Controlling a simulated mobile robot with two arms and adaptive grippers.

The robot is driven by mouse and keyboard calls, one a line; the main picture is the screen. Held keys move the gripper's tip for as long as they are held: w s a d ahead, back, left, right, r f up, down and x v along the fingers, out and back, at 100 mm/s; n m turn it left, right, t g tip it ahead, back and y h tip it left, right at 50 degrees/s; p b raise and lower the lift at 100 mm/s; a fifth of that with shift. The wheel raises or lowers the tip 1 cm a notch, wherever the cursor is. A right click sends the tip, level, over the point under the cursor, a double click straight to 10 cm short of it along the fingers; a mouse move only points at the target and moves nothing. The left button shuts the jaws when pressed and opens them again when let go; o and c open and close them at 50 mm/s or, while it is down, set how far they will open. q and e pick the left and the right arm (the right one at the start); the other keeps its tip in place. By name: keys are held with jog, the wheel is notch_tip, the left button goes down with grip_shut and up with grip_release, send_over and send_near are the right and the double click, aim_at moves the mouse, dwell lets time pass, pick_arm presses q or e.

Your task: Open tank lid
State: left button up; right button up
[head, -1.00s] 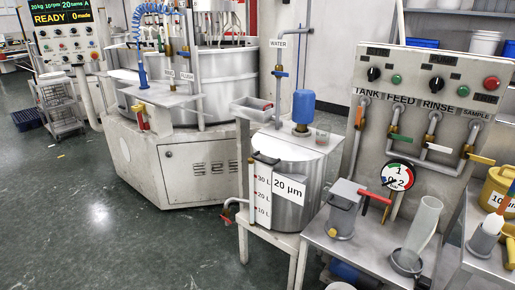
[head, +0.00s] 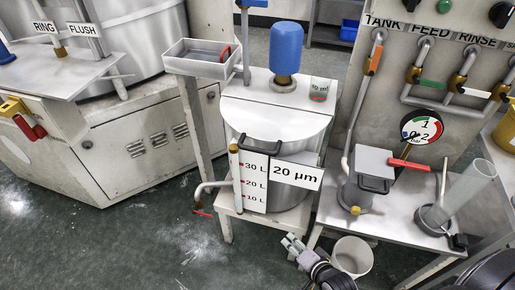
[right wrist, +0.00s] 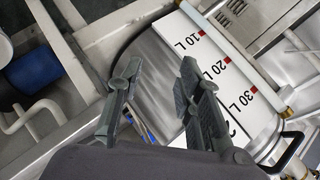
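The steel tank (head: 292,198) stands on a white stand and carries a "20 µm" label. Its pale half-round lid (head: 270,116) lies flat and closed on top. A black lid handle (head: 258,150) sticks out at the front edge; it also shows in the right wrist view (right wrist: 287,152). My right gripper (head: 290,243) is low in front of the tank, well below the handle. In the right wrist view its two fingers (right wrist: 158,75) are apart with nothing between them, and the tank wall (right wrist: 152,70) is beyond. My left gripper is not in view.
A level scale (head: 252,182) and a red-handled drain pipe (head: 205,198) stand at the tank's front left. A blue motor (head: 286,45) and grey tray (head: 203,58) are behind. A white bucket (head: 352,256) and a bench with a grey box (head: 368,170) are right.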

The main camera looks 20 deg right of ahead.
jog(key=w+a+r+m+t, duration=0.1)
jog(key=w+r+m+t, duration=0.25)
jog(key=r, duration=1.05)
jog(key=m+t+y, duration=0.2)
jog(key=m, duration=0.1)
send_near(258, 150)
jog(key=x, duration=0.7)
jog(key=p+x, duration=0.1)
jog(key=x, duration=0.2)
jog(key=shift+w+d+f, duration=0.1)
jog(key=shift+w+f, duration=0.2)
jog(key=shift+f, duration=0.05)
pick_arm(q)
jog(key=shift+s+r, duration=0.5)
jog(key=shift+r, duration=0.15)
pick_arm(e)
jog(key=shift+c, duration=0.3)
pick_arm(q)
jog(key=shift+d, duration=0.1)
pick_arm(e)
grip_shut()
